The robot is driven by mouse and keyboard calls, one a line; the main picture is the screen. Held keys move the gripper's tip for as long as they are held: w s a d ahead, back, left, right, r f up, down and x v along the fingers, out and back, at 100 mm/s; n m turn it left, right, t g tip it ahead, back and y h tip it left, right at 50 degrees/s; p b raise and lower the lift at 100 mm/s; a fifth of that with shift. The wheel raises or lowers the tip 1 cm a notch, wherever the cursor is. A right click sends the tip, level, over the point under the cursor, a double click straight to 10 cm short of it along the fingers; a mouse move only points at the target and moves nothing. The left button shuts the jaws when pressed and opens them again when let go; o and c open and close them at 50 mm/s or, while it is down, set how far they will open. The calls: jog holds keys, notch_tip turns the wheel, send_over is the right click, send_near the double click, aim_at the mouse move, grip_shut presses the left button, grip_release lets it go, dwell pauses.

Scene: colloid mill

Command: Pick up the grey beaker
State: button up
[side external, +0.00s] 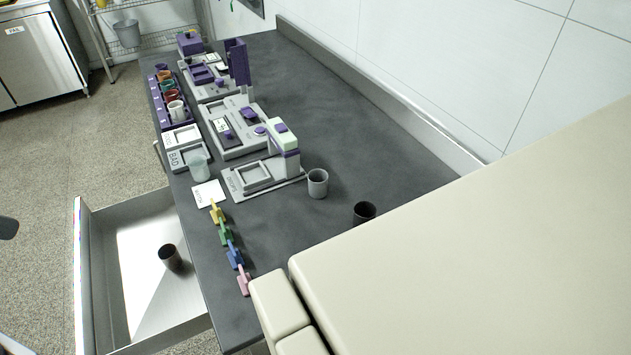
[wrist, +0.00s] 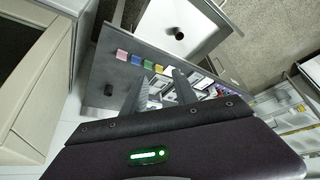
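The grey beaker (side external: 318,184) stands upright on the dark bench top in the side external view, just right of a machine with a white and purple head. In the wrist view I cannot make it out clearly; my fingers cover part of the bench. My gripper (wrist: 162,74) shows in the wrist view with its two fingers apart and nothing seen between them. It is high above the bench, well away from the beaker. A dark shape at the left edge of the side external view is too cut off to identify.
A black beaker (side external: 364,212) stands nearby, and a dark cup (side external: 169,257) is in the open drawer (side external: 127,290). A translucent beaker (side external: 198,166), coloured clips (side external: 235,254) and purple-grey equipment (side external: 232,127) line the bench's left side. The bench behind the grey beaker is clear.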

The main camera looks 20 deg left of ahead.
jog(key=shift+o, duration=0.5)
jog(key=o, duration=0.6)
jog(key=shift+o, duration=0.2)
